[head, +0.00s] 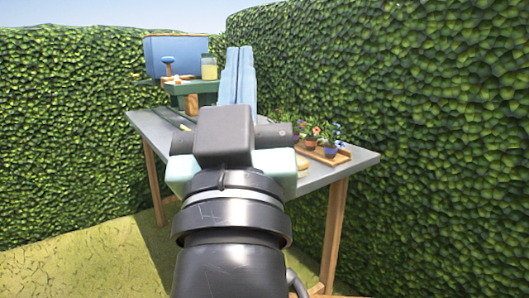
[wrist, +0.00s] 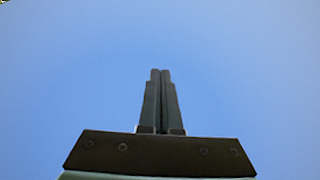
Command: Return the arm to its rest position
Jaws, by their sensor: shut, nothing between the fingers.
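My gripper (head: 240,52) stands in the middle of the head view, at the end of my raised arm, with its two fingers upright and side by side. In the wrist view my gripper (wrist: 160,72) has its fingers together with nothing between them. The gripper appears to touch nothing. My arm and wrist hide the middle of the table (head: 345,160).
Flower pots (head: 330,149) stand on a wooden tray (head: 343,157) at the table's right. At its far left are a green crate (head: 178,88), a blue box (head: 160,48) and a jar (head: 209,70). Hedges (head: 440,140) rise behind and right. Grass (head: 100,255) lies open at left.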

